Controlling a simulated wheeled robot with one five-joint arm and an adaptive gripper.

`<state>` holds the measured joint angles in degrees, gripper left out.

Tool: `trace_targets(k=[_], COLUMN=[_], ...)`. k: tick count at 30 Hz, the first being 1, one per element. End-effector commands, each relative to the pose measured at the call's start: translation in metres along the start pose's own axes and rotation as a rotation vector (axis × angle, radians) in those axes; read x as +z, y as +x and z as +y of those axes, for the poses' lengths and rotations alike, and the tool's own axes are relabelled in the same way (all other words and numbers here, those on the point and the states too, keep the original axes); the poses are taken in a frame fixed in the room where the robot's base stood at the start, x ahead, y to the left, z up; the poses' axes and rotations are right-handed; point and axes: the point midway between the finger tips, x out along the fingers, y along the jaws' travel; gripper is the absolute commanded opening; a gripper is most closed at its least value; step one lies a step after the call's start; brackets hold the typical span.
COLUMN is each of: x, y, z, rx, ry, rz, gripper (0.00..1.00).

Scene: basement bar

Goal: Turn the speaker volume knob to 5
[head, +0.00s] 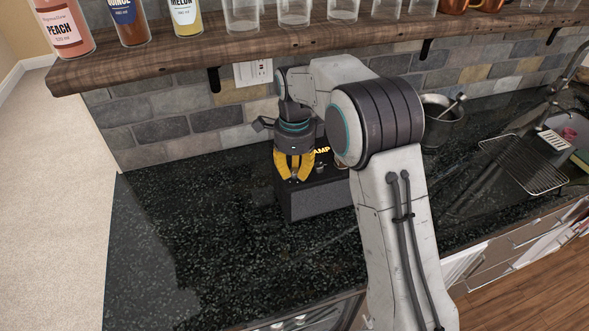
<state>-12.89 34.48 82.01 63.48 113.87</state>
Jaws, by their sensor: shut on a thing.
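The speaker (320,201) is a black box with a grey front and yellow lettering ending in "AMP" on its top. It stands on the dark counter near the tiled wall. My gripper (296,179) points down over the left part of the speaker's top, its yellow fingers shut on a small knob there. The fingers hide most of the knob, so its pointer and any scale marks cannot be read. Another small knob (320,169) shows to the right of the fingers. My arm covers the speaker's right side.
A wooden shelf (190,62) with bottles (65,28), clear glasses (295,12) and copper mugs (455,5) runs above the counter. A dark metal pot (440,122), a wire rack (522,165) and a sink are at right. The counter (190,230) is clear at left.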

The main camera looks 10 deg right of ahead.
Motion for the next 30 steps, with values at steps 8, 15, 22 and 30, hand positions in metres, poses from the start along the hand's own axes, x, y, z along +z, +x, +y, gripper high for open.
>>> trace_targets(k=[8, 15, 22, 30], x=[-0.0008, -0.0006, -0.0002, 0.0001], y=[0.0031, 0.0022, 0.0009, -0.0036], z=[0.0022, 0.0016, 0.0007, -0.0002], rx=[0.01, 0.007, 0.003, 0.0], ry=[0.002, 0.001, 0.001, 0.001], rz=[0.004, 0.003, 0.001, 0.0], gripper=[0.0, 0.34, 0.48, 0.48])
